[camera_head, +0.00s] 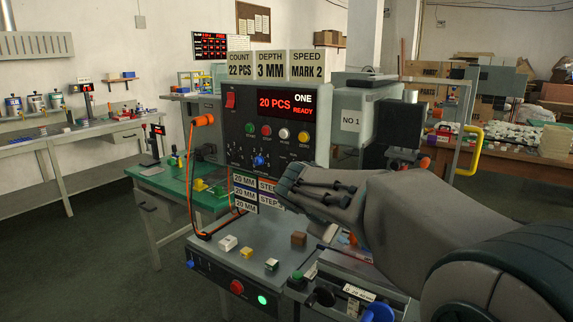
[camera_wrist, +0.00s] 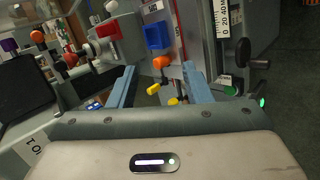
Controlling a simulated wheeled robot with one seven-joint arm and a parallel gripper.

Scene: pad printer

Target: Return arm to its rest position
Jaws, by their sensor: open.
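My grey arm (camera_head: 410,215) reaches in from the lower right of the head view. Its end, my gripper (camera_head: 312,188), is in front of the lower right part of the pad printer's control panel (camera_head: 270,128) and hides some of it. In the wrist view my gripper (camera_wrist: 161,82) shows two blue-grey fingers standing apart with nothing held between them. Beyond the fingers are a yellow knob (camera_wrist: 152,90) and an orange knob (camera_wrist: 160,62). I cannot tell whether the gripper touches the panel.
Several small blocks, one of them brown (camera_head: 298,239), sit on the printer's front ledge. A black handle (camera_wrist: 260,64) stands out right of the fingers. A green-topped table (camera_head: 172,180) is to the left, and a cluttered table (camera_head: 500,150) behind right. Floor between left tables is clear.

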